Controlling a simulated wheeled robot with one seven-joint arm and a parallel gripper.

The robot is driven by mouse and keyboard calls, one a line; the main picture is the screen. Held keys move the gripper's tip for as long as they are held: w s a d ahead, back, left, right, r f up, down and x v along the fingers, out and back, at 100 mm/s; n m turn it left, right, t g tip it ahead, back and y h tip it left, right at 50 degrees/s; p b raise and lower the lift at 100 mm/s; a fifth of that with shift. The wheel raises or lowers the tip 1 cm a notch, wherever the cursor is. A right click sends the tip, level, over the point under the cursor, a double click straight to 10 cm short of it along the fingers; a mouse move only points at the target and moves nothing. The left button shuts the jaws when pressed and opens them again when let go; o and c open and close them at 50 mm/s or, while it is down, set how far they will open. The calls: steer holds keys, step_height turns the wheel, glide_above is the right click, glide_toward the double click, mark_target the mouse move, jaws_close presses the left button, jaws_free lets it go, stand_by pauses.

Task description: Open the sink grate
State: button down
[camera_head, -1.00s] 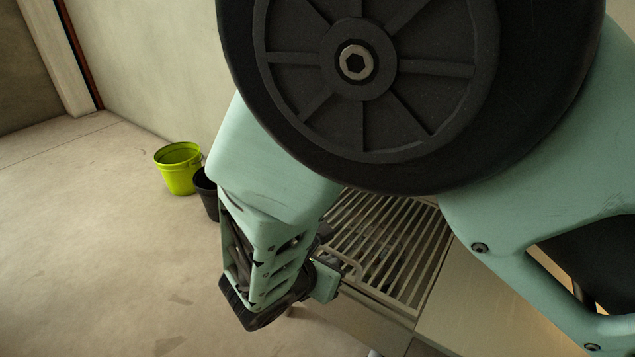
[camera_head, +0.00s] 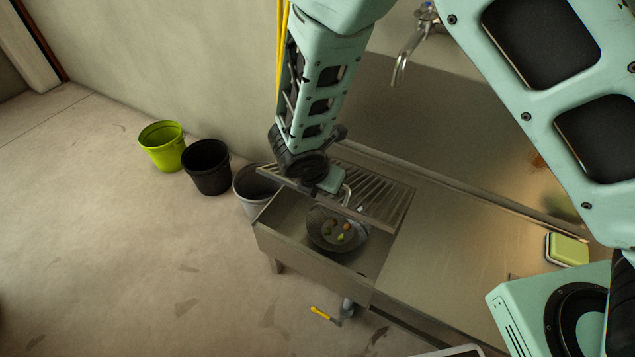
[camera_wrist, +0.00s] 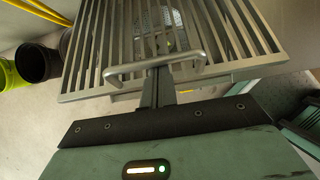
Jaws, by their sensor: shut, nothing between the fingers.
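The sink grate (camera_head: 385,205), a slatted metal panel, is raised and tilted over the sink basin (camera_head: 285,238), whose front part lies open below it. In the wrist view the grate (camera_wrist: 95,50) fills the upper part, with its bent metal handle (camera_wrist: 190,60) towards me. My gripper (camera_head: 340,188) is at the grate's near edge by the handle. Its closed fingers (camera_wrist: 158,75) reach to the handle bar and overlap it, with nothing between them; the exact contact is hard to tell.
A tap (camera_head: 405,55) stands behind the sink. A steel counter (camera_head: 450,240) with a green-and-white sponge (camera_head: 568,250) is to the right. Yellow-green (camera_head: 160,150), black (camera_head: 207,170) and grey (camera_head: 250,185) buckets stand left. A yellow-handled tool (camera_head: 322,314) is near the sink's front leg.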

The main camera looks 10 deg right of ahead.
steer(key=w+d+r+g+y+p, duration=0.1)
steer(key=w+d+r+p, duration=0.7)
steer(key=p, duration=1)
steer(key=shift+w+d+r+g+y, duration=0.3)
steer(key=shift+w+d+r+g, duration=0.15)
steer(key=shift+w+r, duration=1.1)
steer(key=shift+w+f, duration=0.1)
